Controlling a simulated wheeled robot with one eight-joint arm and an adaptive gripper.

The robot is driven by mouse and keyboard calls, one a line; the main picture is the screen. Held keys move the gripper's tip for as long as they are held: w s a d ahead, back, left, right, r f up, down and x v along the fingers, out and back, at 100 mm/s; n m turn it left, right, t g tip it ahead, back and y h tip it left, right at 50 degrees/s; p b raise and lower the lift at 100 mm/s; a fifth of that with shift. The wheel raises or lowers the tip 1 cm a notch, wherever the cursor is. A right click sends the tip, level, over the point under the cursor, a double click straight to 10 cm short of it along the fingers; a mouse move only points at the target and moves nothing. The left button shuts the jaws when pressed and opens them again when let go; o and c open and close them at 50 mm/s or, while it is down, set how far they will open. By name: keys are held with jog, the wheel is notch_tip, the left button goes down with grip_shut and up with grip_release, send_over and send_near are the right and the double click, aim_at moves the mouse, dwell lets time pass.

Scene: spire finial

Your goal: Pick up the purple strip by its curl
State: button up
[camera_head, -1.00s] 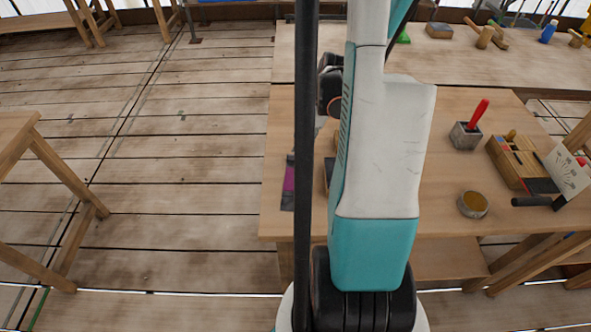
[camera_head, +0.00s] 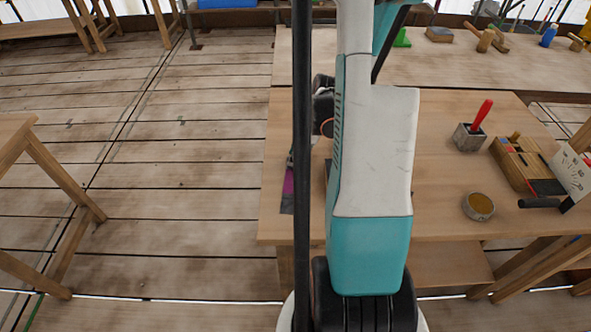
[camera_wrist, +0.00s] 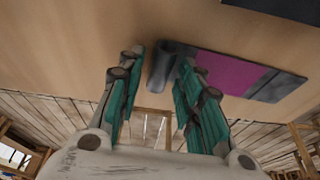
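The purple strip (camera_wrist: 228,74) lies flat on the wooden table near its edge, with dark grey ends. Its near end rolls up into a dark grey curl (camera_wrist: 163,68) in the wrist view. My gripper (camera_wrist: 160,57) is open, one finger left of the curl and the other overlapping its right side in the picture. I see no finger closed on the curl, and cannot tell whether one touches it. In the head view part of the strip (camera_head: 288,182) shows at the table's left edge; my arm and a dark pole hide the curl and most of my gripper.
The table (camera_head: 440,110) also bears a grey block with a red-handled tool (camera_head: 470,137), a round tin (camera_head: 479,206) and a wooden tool box (camera_head: 522,163) to the right. A dark flat thing (camera_wrist: 280,8) lies beyond the strip.

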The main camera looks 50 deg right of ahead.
grip_shut()
jog(key=shift+r, duration=0.1)
